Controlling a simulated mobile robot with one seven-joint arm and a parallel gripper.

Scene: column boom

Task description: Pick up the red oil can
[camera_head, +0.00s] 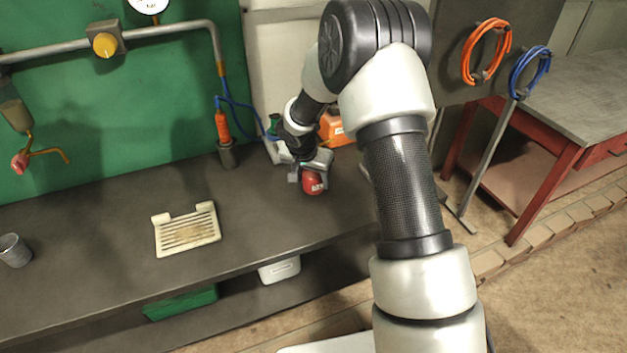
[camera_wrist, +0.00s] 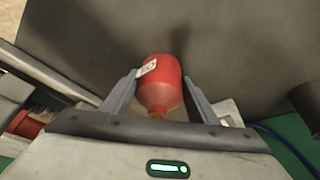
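The red oil can (camera_head: 313,183) is under my gripper near the back right of the dark workbench (camera_head: 110,215). In the wrist view, the red can (camera_wrist: 161,77) has a pale label on its left side and narrows toward the camera. My gripper (camera_wrist: 161,78) has one finger on each side of the can. The left fingertip lies against the can's outline and the right one is very close to it. I cannot tell whether both fingers press on it. In the head view my gripper (camera_head: 310,172) hides the can's top. I cannot tell whether the can touches the bench.
An orange container (camera_head: 337,130) stands just behind my gripper. An orange-handled tool in a dark holder (camera_head: 227,152) stands to its left. A cream slotted tray (camera_head: 187,231) lies on the bench, with a grey cup (camera_head: 14,250) at far left. The bench between them is clear.

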